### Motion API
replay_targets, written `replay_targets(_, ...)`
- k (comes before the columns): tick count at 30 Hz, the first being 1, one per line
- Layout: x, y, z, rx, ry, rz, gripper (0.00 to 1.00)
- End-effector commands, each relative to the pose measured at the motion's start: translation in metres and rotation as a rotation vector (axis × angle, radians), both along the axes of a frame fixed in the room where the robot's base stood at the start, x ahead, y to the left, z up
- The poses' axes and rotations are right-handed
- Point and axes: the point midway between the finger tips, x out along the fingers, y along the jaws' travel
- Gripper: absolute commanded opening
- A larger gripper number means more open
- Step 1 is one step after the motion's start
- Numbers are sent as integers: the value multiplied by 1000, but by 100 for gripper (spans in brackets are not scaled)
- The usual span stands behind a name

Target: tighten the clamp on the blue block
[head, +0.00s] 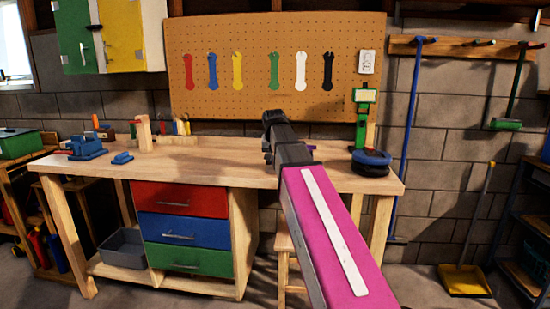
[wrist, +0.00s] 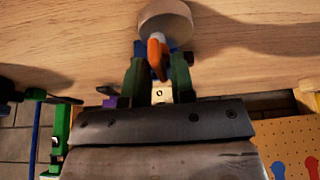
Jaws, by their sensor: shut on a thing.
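In the wrist view my gripper (wrist: 160,78) has its two dark green fingers on either side of an orange handle (wrist: 157,52), which I take to be the clamp's. It is shut on this handle. A little blue (wrist: 142,47) shows just behind the handle, probably the blue block, mostly hidden by the fingers. A round pale wooden piece (wrist: 166,16) stands right beyond the handle, over the bench top. In the head view my arm covers the clamp and the fingers. I cannot tell how tight the clamp is.
The wooden workbench (head: 215,176) has a blue vise (head: 87,146) and a small blue piece (head: 122,158) at its left. A green stand (head: 362,120) and a dark blue round object (head: 371,160) are at its right. A pegboard (head: 255,55) with several wrenches hangs behind.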

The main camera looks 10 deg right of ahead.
Motion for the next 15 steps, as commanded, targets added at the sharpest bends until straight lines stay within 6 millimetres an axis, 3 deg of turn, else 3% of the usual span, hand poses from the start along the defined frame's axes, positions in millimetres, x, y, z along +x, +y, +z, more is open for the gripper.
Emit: replay_targets(15,0,1,0,1,1,-213,0)
